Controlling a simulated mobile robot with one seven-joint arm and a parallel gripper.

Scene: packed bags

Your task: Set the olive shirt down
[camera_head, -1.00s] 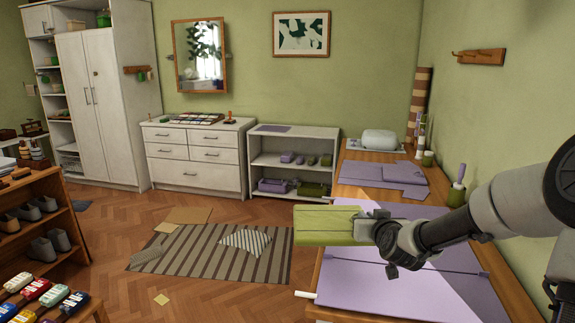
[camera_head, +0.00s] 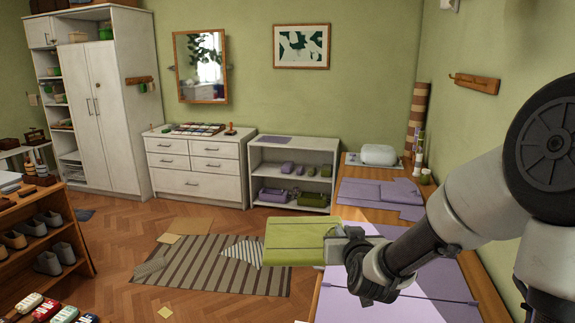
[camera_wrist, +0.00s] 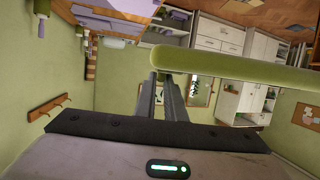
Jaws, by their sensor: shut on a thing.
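The olive shirt (camera_head: 292,241) is a flat, folded, yellow-green bundle in the head view. My gripper (camera_head: 342,241) is shut on its right edge and holds it out to the left, beside the table's left edge and over the floor side. In the wrist view the olive shirt (camera_wrist: 235,68) shows edge-on as a long green band across the tips of my gripper (camera_wrist: 168,78). The fingers' contact with the cloth is partly hidden.
A wooden table (camera_head: 480,262) carries a lilac mat (camera_head: 405,282), folded lilac cloths (camera_head: 380,192) and a white bundle (camera_head: 379,154). A white shelf (camera_head: 258,172) with lilac and green items stands behind. A striped rug (camera_head: 210,266) lies on the floor at left.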

